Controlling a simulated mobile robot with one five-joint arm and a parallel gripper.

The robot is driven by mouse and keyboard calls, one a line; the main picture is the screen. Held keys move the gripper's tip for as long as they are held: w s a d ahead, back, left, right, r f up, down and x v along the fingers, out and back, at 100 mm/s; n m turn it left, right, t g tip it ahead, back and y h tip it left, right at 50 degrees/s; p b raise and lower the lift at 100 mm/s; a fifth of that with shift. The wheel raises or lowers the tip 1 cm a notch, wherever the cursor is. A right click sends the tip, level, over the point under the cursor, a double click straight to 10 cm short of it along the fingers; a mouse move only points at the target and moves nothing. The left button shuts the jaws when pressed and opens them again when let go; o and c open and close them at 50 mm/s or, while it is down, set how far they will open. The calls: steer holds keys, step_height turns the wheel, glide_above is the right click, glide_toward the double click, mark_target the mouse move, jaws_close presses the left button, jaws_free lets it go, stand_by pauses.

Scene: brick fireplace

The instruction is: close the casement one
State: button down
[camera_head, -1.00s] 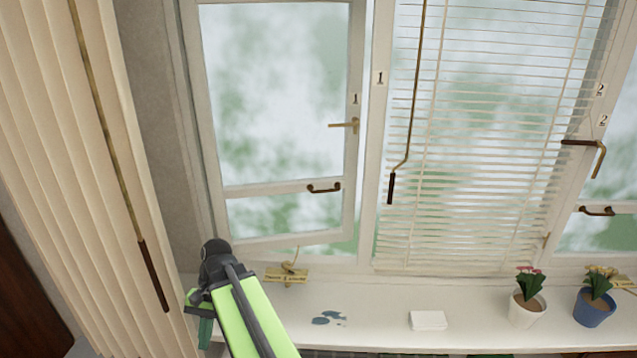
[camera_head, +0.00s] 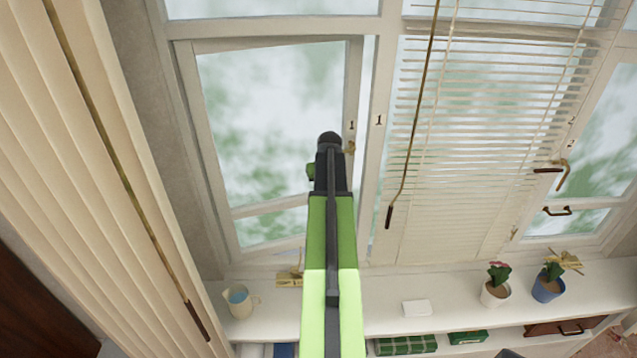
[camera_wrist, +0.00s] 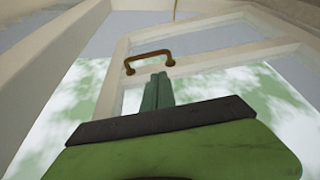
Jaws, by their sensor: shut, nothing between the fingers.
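Casement one (camera_head: 353,95), a white framed window at the left with a "1" label, stands ajar, swung outward. A gap shows between its right edge and the fixed frame (camera_head: 380,90). Its brass lever (camera_head: 350,147) is partly hidden by my arm. A brown pull handle (camera_wrist: 150,54) sits on its crossbar in the wrist view; my arm hides it in the head view. My gripper (camera_wrist: 158,78) is shut and empty, its dark green fingers just below the handle. I cannot tell whether they touch it. In the head view my gripper (camera_head: 312,170) is mostly hidden.
A window stay (camera_head: 288,278) lies at the sill below the casement. A jug (camera_head: 240,301) stands on the white sill (camera_head: 385,300). A white block (camera_head: 417,307) and flower pots (camera_head: 495,292) are to the right. Blinds (camera_head: 465,140) hang right; a curtain (camera_head: 95,180) hangs left.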

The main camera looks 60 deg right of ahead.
steer(key=b+x, duration=0.9)
steer(key=x, duration=0.1)
steer(key=shift+b, duration=0.35)
steer(key=shift+d, duration=0.1)
steer(key=shift+s, duration=0.1)
